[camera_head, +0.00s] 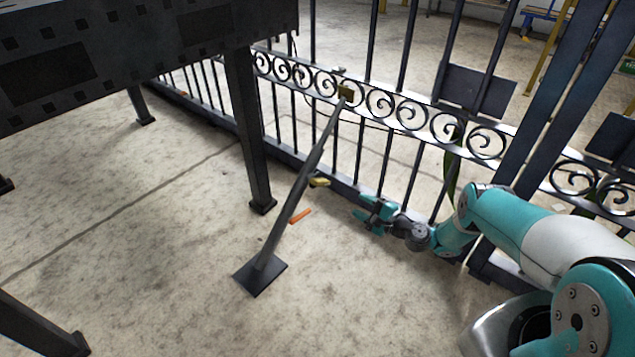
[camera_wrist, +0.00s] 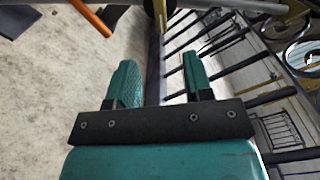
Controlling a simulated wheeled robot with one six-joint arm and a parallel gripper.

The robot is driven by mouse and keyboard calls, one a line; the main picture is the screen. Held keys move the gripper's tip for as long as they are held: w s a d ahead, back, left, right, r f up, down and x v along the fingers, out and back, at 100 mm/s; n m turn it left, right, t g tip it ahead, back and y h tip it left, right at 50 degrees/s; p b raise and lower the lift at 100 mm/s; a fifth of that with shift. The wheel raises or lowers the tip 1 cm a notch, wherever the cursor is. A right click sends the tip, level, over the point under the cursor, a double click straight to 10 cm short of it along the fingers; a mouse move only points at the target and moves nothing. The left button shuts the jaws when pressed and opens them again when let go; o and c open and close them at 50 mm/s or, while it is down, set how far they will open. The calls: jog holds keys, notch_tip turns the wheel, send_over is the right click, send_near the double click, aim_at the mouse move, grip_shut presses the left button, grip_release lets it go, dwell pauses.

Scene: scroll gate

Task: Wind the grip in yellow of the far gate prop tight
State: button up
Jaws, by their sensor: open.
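The gate prop (camera_head: 305,180) is a slanted dark grey bar from a floor plate up to a small bracket on the gate. Its yellow grip (camera_head: 319,182) sticks out from the bar's middle toward the gate. In the wrist view the bar (camera_wrist: 225,7) crosses the top edge, and a narrow yellow piece that looks like the grip (camera_wrist: 160,18) hangs from a dark collar, ahead of the fingers. My gripper (camera_head: 368,213) is open and empty, to the right of the grip and apart from it; its two teal fingers (camera_wrist: 160,80) also show in the wrist view.
The dark gate (camera_head: 380,105) with scrollwork runs behind the prop and close beside my arm. A dark table-like frame (camera_head: 130,50) stands at the left.

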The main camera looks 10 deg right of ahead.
jog(key=b, duration=1.4)
send_near(324, 185)
jog(key=shift+m, duration=0.4)
jog(key=b+x, duration=0.4)
jog(key=x, duration=0.8)
jog(key=shift+b, duration=0.4)
jog(key=shift+w+a+r, duration=0.1)
jog(key=shift+w+a, duration=0.05)
jog(key=shift+w, duration=0.15)
jog(key=shift+c, duration=0.2)
grip_shut()
